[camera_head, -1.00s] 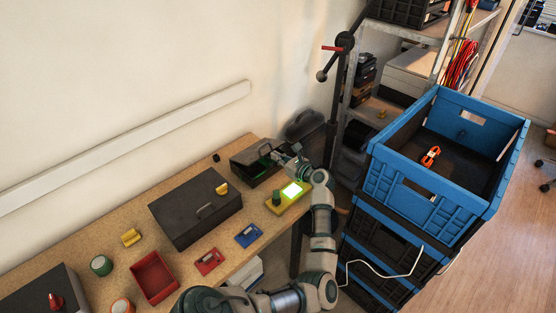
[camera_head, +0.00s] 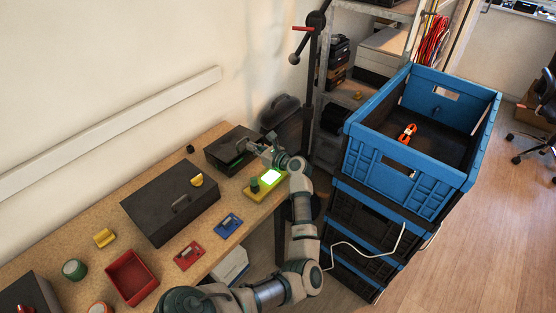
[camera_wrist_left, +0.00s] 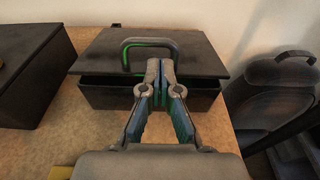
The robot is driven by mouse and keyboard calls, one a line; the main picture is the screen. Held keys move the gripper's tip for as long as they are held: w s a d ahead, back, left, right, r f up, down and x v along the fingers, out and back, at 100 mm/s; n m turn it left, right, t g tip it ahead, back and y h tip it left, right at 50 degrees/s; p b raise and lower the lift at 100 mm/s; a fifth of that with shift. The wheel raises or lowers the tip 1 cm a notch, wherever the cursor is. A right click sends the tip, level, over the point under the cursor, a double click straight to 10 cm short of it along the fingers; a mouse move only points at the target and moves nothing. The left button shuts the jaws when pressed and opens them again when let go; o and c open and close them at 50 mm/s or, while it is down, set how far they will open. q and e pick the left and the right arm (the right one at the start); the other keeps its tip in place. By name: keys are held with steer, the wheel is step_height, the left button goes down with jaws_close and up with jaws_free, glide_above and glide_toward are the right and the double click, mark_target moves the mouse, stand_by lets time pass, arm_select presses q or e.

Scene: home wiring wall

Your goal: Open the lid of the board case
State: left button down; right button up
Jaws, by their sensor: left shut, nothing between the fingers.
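The dark board case (camera_head: 222,160) stands at the far right end of the bench. The wrist view shows its front wall (camera_wrist_left: 105,95) and its flat lid (camera_wrist_left: 205,63), which lies nearly level over the body. A dark strip shows under the lid's front edge; I cannot tell how far it is raised. An arched handle with green edges (camera_wrist_left: 127,55) stands on the lid. My left gripper (camera_head: 246,147) is at the case; in the wrist view its fingertips (camera_wrist_left: 160,64) are together, empty, in front of the handle's right part. They hide part of the lid edge. My right gripper is not in view.
A larger dark case (camera_head: 165,215) stands to the left. Blue crates (camera_head: 370,185) stand right of the bench.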

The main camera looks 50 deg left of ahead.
arm_select(q)
steer(key=v, duration=1)
steer(key=shift+d, duration=0.1)
steer(key=shift+s+d+f+y+p, duration=0.15)
steer(key=shift+d+f+y+p, duration=0.05)
steer(key=shift+y+p, duration=0.1)
steer(key=shift+s+a+f+y+p, duration=0.25)
steer(key=shift+s+f+y+p, duration=0.35)
steer(key=shift+s+f+y, duration=0.35)
steer(key=shift+s+a+f+y, duration=0.15)
steer(key=shift+a+f+y, duration=0.05)
steer(key=shift+a+y, duration=0.05)
steer(key=a, duration=0.6)
steer(key=s+a, duration=0.1)
steer(key=a, duration=0.3)
steer(key=shift+r+p, duration=0.3)
steer(key=shift+p, duration=0.1)
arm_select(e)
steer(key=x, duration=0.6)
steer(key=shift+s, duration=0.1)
